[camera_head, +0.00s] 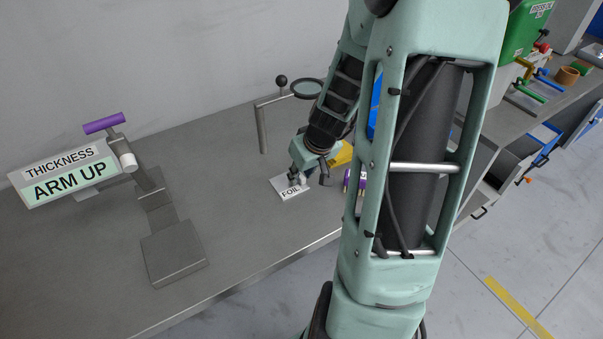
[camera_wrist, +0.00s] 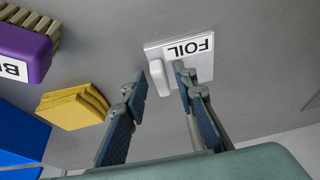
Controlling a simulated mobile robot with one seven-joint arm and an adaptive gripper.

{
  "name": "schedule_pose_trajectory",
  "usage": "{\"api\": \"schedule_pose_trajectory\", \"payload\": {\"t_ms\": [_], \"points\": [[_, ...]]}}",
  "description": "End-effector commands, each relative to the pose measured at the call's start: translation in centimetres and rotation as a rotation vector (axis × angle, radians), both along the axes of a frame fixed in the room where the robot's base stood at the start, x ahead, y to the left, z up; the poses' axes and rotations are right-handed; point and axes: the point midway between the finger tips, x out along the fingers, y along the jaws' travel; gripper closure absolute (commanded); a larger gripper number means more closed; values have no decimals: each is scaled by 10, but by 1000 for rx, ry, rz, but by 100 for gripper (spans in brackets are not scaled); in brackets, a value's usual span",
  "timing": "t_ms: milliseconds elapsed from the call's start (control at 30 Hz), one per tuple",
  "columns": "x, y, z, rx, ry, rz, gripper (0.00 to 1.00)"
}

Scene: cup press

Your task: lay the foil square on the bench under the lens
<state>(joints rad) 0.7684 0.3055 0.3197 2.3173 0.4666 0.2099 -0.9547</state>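The foil square (camera_head: 280,185) is a pale flat plate lying on the grey bench, with a FOIL label and a small white grip block. It also shows in the wrist view (camera_wrist: 204,72), where the white block (camera_wrist: 157,77) stands near its left edge. My gripper (camera_wrist: 160,84) is open, pointing down at the square, with the white block appearing between the two fingertips; I cannot tell whether either finger touches it. In the head view my gripper (camera_head: 308,174) partly covers the square. The round lens (camera_head: 307,89) is on a metal post stand (camera_head: 262,130) behind the square.
A thickness gauge (camera_head: 172,250) with an ARM UP sign (camera_head: 70,181) stands at left. Yellow stacked pads (camera_wrist: 72,106), a purple brush (camera_wrist: 35,50) and a blue object (camera_wrist: 20,135) lie close beside my gripper. Bare bench lies between the gauge and the square.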

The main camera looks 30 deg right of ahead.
Motion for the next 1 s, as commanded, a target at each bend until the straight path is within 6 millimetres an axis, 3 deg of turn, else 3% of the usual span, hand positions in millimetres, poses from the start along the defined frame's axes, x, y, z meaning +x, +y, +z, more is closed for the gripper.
{"api": "schedule_pose_trajectory", "payload": {"t_ms": [433,1000], "points": [[-1,-1,8,-2,-2,-1,72],[-35,-2,90,-3,-2,-1,72]]}}
